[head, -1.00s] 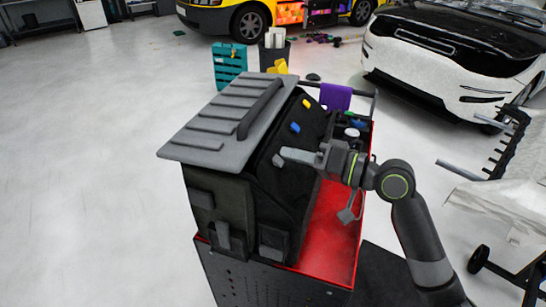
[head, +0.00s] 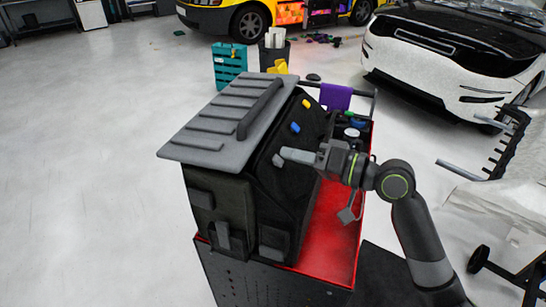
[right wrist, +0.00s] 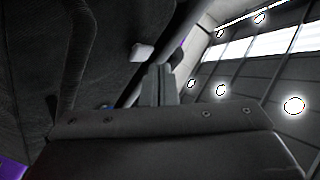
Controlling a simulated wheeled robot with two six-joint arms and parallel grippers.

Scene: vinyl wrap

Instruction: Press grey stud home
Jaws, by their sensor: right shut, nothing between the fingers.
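The grey stud (head: 278,160) sits on the sloping black face of the panel (head: 282,185), below a blue stud (head: 295,128) and a yellow stud (head: 306,104). My right gripper (head: 284,153) is shut and empty, its fingertips just beside the grey stud in the head view. In the right wrist view a pale grey stud (right wrist: 142,51) stands out from the dark surface, a little beyond and left of the shut fingertips (right wrist: 161,72). A small gap seems to lie between them. How deep the stud sits cannot be told. My left gripper is not in view.
The panel's case stands on a red cart (head: 335,225). A grey ribbed lid (head: 220,125) covers its top. A purple cloth (head: 335,96) and small jars (head: 352,134) are at the cart's far end. A white car (head: 455,60) stands behind. The floor at left is clear.

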